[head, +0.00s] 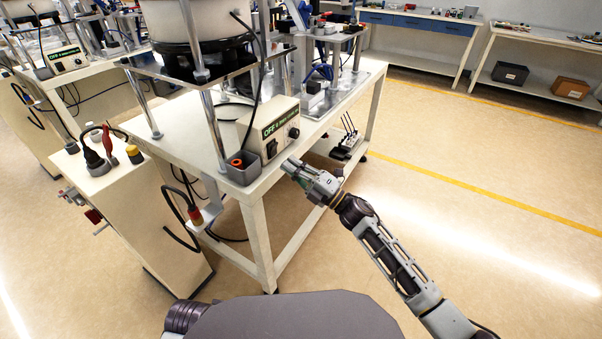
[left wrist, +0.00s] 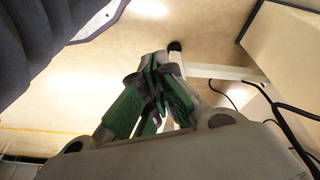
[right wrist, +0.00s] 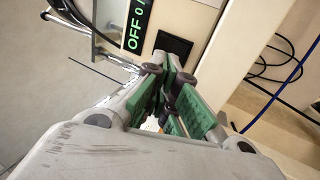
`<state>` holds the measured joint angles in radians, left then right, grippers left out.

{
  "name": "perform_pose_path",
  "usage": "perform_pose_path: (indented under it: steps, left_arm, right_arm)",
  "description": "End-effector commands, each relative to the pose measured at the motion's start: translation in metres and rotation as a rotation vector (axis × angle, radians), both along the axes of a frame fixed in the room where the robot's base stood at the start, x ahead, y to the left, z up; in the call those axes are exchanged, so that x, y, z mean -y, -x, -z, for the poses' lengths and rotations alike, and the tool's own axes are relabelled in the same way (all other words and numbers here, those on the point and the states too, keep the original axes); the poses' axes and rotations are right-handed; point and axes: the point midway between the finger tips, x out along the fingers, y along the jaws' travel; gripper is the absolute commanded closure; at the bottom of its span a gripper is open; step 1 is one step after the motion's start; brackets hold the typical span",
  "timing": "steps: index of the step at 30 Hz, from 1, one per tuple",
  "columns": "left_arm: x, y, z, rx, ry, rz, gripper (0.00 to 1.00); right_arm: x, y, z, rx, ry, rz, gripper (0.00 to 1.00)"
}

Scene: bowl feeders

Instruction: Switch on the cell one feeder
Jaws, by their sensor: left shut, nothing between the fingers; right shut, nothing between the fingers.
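A cream control box (head: 287,109) with a green-lettered OFF label, a black rocker switch (head: 271,149) and a knob (head: 294,133) sits at the front of the near bench. My right gripper (head: 288,164) is shut and empty, just in front of and below the box. In the right wrist view, the shut fingertips (right wrist: 165,62) point at the dark switch (right wrist: 174,45) beside the label (right wrist: 137,25); whether they touch it I cannot tell. My left gripper (left wrist: 158,62) is shut and empty, low over the floor in the left wrist view. The switch's position is unclear.
A bowl feeder (head: 190,35) stands on posts above the bench (head: 185,130). A grey socket block (head: 243,167) is left of the box. A cream cabinet (head: 125,205) with plugs and cables stands at left. A similar control box (head: 66,60) is farther back. The right floor is clear.

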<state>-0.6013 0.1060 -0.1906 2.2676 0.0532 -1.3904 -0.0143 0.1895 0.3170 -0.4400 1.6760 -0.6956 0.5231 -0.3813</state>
Motion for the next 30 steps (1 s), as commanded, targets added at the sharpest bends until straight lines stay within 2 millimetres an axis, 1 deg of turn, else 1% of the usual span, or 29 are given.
perform_pose_path:
  steps: [5, 11, 15, 30]
  left_arm:
    - [0.001, 0.003, 0.002, -0.004, 0.002, 0.002, 1.00]
    - [0.002, 0.000, -0.006, 0.013, 0.007, 0.002, 1.00]
    - [0.002, 0.000, -0.008, 0.014, 0.007, 0.003, 1.00]
    - [0.002, -0.002, -0.011, 0.019, 0.008, 0.004, 1.00]
  right_arm:
    - [-0.015, -0.011, -0.008, 0.002, -0.002, -0.001, 1.00]
    - [-0.028, -0.020, -0.013, 0.001, -0.001, -0.001, 1.00]
    - [-0.033, -0.024, -0.016, 0.001, -0.002, -0.001, 1.00]
    - [-0.036, -0.026, -0.017, -0.001, -0.001, 0.000, 1.00]
